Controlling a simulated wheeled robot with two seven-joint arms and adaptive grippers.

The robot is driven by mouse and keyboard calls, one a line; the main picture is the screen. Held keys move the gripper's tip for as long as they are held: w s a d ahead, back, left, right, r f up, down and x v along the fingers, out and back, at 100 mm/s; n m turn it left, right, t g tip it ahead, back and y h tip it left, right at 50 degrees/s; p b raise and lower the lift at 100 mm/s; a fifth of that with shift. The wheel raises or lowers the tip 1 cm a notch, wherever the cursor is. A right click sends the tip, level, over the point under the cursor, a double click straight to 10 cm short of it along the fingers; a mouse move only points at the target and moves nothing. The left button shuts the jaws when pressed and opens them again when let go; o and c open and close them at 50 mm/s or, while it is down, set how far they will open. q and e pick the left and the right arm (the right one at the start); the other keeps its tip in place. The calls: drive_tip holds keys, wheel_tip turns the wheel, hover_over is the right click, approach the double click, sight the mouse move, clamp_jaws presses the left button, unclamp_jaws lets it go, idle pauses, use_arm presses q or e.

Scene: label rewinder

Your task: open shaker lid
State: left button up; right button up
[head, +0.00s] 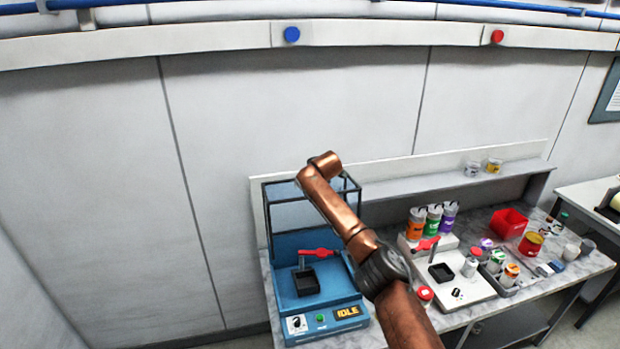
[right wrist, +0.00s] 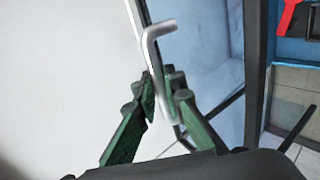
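The shaker (head: 290,255) is a blue box on the bench with an IDLE display (head: 347,312). Its clear lid (head: 283,216) with a dark frame stands raised at the back of the box. My right arm crosses in front of the lid, and its gripper is mostly hidden in the head view. In the right wrist view, my right gripper (right wrist: 163,88) has its green fingers close together around the bent silver handle (right wrist: 152,45). The fingers look shut on this handle, beside the lid's dark frame. My left gripper is not in view.
A red clamp handle (head: 318,252) and a black holder (head: 306,282) sit inside the shaker. To the right are a white fixture (head: 470,297), bottles (head: 433,219), a red bin (head: 509,223) and several small jars. A shelf runs along the back.

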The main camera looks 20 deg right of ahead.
drive_tip(key=shift+o, duration=0.5)
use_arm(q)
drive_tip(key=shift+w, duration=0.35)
use_arm(e)
drive_tip(key=v, duration=1.2)
drive_tip(key=shift+f, duration=0.1)
